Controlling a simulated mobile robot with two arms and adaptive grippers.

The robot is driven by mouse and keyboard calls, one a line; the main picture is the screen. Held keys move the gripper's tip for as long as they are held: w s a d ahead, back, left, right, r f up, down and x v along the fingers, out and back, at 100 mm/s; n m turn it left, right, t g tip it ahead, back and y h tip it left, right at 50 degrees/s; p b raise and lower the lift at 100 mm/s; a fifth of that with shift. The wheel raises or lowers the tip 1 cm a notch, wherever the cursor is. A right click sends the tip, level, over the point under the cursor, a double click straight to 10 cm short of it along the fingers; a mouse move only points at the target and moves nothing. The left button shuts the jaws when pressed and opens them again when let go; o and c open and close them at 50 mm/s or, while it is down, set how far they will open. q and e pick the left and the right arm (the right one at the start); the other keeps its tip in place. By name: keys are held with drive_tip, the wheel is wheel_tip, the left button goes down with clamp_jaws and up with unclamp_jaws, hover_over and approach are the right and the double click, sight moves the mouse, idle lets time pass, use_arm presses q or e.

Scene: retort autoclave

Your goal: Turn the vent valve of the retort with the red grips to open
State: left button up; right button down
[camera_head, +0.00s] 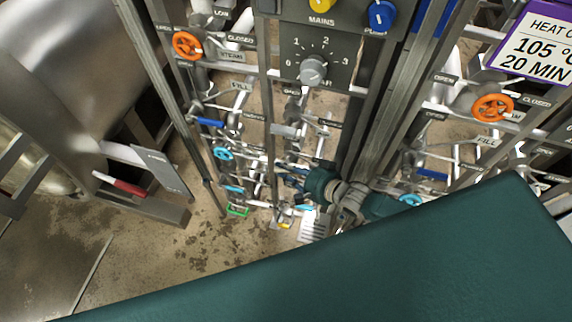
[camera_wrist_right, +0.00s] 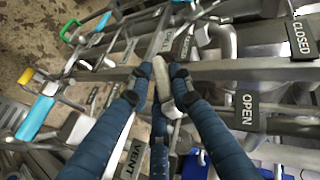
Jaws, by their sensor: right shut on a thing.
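My right gripper (camera_head: 284,171) reaches in among the pipes below the grey knob panel in the head view. In the right wrist view, my right gripper (camera_wrist_right: 160,84) is shut on a pale grey lever (camera_wrist_right: 161,72), with its fingers on either side of it. A VENT label (camera_wrist_right: 131,158) is close by at the lower left. An OPEN label (camera_wrist_right: 247,110) and a CLOSED label (camera_wrist_right: 300,38) are to the right. In the head view I cannot make out the held lever. A red grip (camera_head: 122,186) shows at the lower left. My left gripper is out of view.
Orange handwheels (camera_head: 187,45) and a second orange one (camera_head: 493,107) stand on either side. A blue lever (camera_head: 210,122) and a cyan handwheel (camera_head: 223,153) are left of my gripper. Metal posts (camera_head: 268,110) and pipes crowd it. Bare floor (camera_head: 150,240) lies at lower left.

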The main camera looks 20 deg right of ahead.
idle(0.4)
drive_tip(key=c, duration=1.5)
unclamp_jaws()
drive_tip(key=shift+c, duration=0.2)
drive_tip(key=shift+d, duration=0.1)
drive_tip(key=v, duration=1.2)
